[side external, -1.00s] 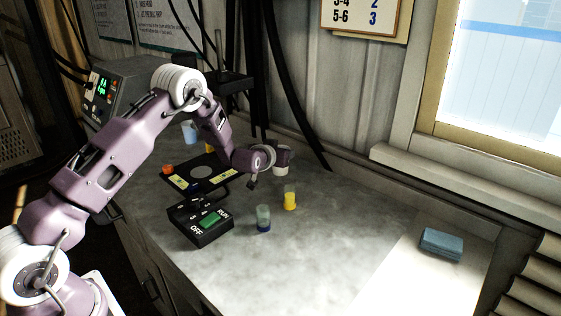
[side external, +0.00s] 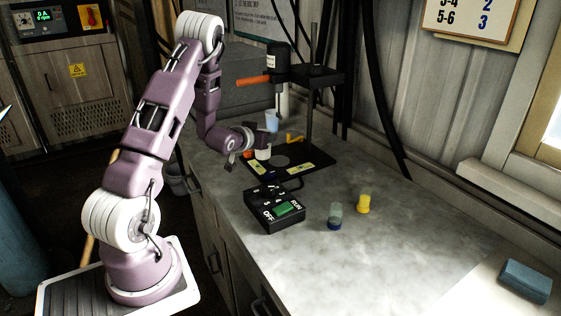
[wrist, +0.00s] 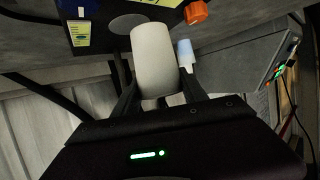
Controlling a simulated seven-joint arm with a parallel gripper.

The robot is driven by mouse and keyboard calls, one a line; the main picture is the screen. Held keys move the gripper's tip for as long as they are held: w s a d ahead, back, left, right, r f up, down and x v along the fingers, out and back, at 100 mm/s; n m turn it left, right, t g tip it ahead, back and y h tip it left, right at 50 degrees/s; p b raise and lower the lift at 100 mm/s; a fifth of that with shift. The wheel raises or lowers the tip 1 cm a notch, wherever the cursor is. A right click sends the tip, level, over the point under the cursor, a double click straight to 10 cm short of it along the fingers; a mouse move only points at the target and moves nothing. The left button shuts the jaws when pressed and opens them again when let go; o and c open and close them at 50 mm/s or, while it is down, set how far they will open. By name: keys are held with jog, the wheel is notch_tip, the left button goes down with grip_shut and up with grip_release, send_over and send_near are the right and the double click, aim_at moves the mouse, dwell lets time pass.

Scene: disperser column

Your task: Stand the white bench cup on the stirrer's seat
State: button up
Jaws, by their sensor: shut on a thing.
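My gripper (side external: 251,147) is shut on the white bench cup (side external: 263,154). The cup also shows large between the fingers in the wrist view (wrist: 152,62). In the side view it is at the left part of the stirrer's black base plate (side external: 262,174), left of the grey round seat (side external: 281,160). The seat also shows in the wrist view (wrist: 127,23), partly beside the cup's far end. I cannot tell how high the cup is above the plate. The stirrer's motor head (side external: 280,61) and thin shaft stand over the base.

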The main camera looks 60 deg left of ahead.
jog(key=s+n+g+y, duration=0.1)
jog(key=s, duration=1)
jog(key=w+f, duration=0.1)
jog(key=w, duration=0.4)
jog(key=w+f, duration=0.1)
jog(key=w, duration=0.5)
jog(key=w+f, duration=0.1)
jog(key=w, duration=0.5)
jog(key=shift+w+a, duration=0.2)
jog(key=shift+f, duration=0.2)
jog(key=o, duration=1.4)
jog(key=shift+f, duration=0.15)
